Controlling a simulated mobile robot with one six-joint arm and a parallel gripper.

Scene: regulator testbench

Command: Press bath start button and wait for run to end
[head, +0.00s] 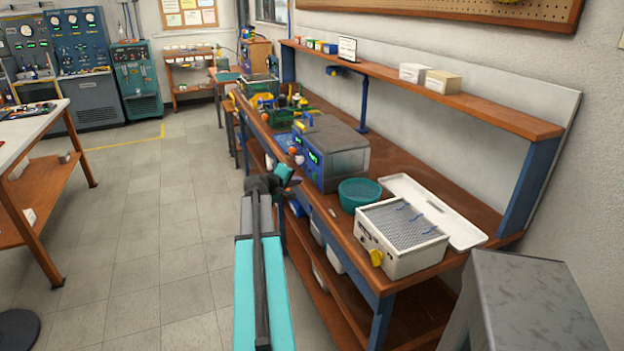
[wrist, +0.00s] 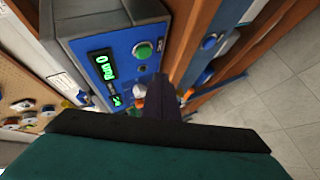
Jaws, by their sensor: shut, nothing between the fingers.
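The blue-fronted bath unit (head: 343,160) with a grey lid stands at the front edge of the long wooden bench. In the wrist view, its blue panel (wrist: 80,47) carries a round green button (wrist: 143,50), a lit green display (wrist: 103,66) that seems to read "Run 0", and a smaller lit display (wrist: 117,100). My gripper (head: 292,181) is shut and empty, just in front of the bench edge beside the unit's front. In the wrist view, my dark fingers (wrist: 158,88) appear just below the green button, with no contact visible. Part of the lower panel is hidden behind them.
A teal basket (head: 360,193), a white mesh-topped box (head: 400,245) with a yellow knob, and a white tray (head: 463,222) sit nearer on the bench. Coloured bins and parts crowd its far end. A shelf (head: 450,100) runs above. The floor (head: 150,215) left is clear.

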